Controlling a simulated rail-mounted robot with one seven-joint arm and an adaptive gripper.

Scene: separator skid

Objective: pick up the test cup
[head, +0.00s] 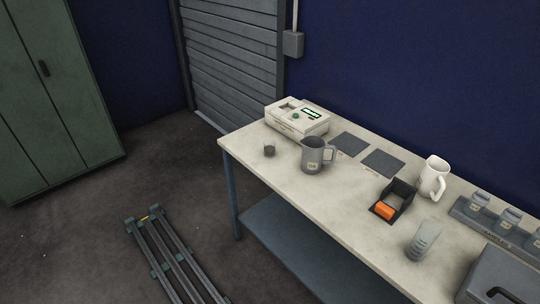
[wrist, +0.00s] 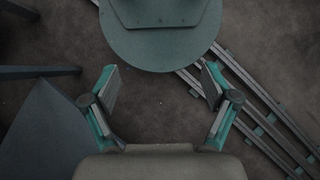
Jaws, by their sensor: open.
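My gripper (wrist: 160,80) shows only in the wrist view, open and empty. It is over the floor, with no cup in that view. The distance from my gripper to the cup cannot be told.
Two dark mats (head: 382,163) lie behind the jug. Further right stand a black holder with an orange piece (head: 391,202), a white mug (head: 433,178), a clear beaker (head: 422,241), and several jars in a rack (head: 507,219). Floor rails (head: 172,255) run left of the bench.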

